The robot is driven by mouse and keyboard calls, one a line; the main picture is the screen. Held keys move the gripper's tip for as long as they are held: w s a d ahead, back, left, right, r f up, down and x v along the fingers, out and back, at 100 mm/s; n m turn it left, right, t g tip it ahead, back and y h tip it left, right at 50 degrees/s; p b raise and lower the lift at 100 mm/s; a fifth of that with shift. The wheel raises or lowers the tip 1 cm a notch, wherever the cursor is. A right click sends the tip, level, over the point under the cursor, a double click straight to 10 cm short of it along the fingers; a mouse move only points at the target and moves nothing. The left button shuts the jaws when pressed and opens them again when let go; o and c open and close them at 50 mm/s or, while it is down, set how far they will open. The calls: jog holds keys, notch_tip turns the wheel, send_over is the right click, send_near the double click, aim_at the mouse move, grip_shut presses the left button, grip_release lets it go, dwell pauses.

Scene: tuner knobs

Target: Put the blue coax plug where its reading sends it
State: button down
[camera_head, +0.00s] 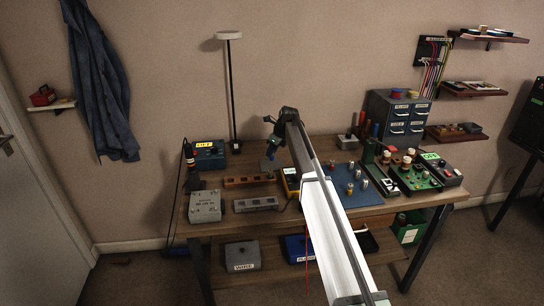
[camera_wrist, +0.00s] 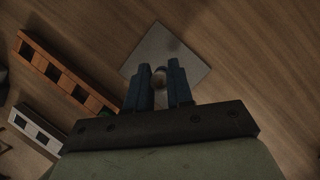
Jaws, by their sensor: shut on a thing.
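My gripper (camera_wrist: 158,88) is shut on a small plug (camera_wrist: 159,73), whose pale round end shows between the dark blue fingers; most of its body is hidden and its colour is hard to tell. In the head view my gripper (camera_head: 270,147) is above the back left part of the bench. A grey square plate (camera_wrist: 185,45) lies below the held plug in the wrist view. An orange-brown slotted rack (camera_wrist: 62,75) and a grey slotted rack (camera_wrist: 37,128) are to the left. A yellow meter (camera_head: 290,181) stands partly behind my arm.
A blue box with a lit yellow display (camera_head: 209,155) and a grey box (camera_head: 205,206) stand at the bench's left. Right of my arm are a blue mat (camera_head: 341,194) with several small plugs and a green-lit panel (camera_head: 430,156). Grey (camera_head: 242,256) and blue (camera_head: 297,248) bins sit below.

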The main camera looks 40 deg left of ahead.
jog(key=shift+f, duration=1.2)
jog(key=shift+f, duration=0.15)
jog(key=c, duration=1)
grip_release()
jog(key=v, duration=1.2)
